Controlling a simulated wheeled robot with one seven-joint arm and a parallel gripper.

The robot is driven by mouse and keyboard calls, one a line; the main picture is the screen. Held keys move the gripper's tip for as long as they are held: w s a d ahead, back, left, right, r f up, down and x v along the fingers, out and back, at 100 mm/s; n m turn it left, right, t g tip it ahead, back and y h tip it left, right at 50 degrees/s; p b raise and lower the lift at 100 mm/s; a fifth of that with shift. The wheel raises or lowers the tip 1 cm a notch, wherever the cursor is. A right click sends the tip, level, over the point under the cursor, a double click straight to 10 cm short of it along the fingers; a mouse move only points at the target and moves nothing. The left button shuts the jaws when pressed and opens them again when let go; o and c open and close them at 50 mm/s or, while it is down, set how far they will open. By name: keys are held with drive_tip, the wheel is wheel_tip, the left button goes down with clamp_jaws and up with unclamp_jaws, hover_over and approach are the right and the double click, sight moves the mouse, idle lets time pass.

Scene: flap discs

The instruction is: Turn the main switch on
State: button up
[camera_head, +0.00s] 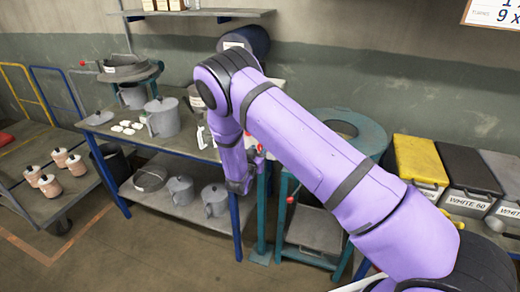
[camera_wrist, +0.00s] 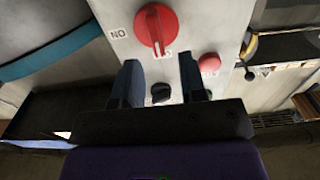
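In the wrist view a pale switch panel (camera_wrist: 205,30) carries a large red rotary switch (camera_wrist: 156,25), whose raised grip bar runs roughly up and down in the picture. A label to its left appears inverted and reads like "ON" upside down; a second label just below the switch is partly hidden. A small black knob (camera_wrist: 161,92) and a red button (camera_wrist: 209,64) are also on the panel. My gripper (camera_wrist: 159,60) is open, its two dark fingers apart with nothing between them, just below the red switch in that view. In the head view my gripper (camera_head: 240,184) hangs low, and my arm hides most of the panel.
A blue-legged workbench (camera_head: 160,139) with grey pots stands left of my gripper in the head view. A green round-topped stand (camera_head: 372,137) is behind my arm. Lidded bins (camera_head: 468,170) line the right, and a cart (camera_head: 35,192) with copper-coloured containers is far left.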

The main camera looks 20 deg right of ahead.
drive_tip(key=shift+x, duration=1.25)
drive_tip(key=shift+c, duration=0.4)
clamp_jaws()
drive_tip(key=shift+m, duration=0.3)
drive_tip(key=shift+s+d+f+m, duration=0.25)
drive_tip(key=shift+f+m, duration=0.1)
drive_tip(key=shift+m, duration=2.5)
drive_tip(key=shift+s+d+f+m, duration=0.25)
drive_tip(key=shift+f+m, duration=0.1)
drive_tip(key=shift+m, duration=2.55)
drive_tip(key=shift+s+d+f+m, duration=0.15)
drive_tip(key=shift+d+f+m, duration=0.15)
drive_tip(key=shift+m, duration=2.55)
drive_tip(key=shift+f, duration=0.1)
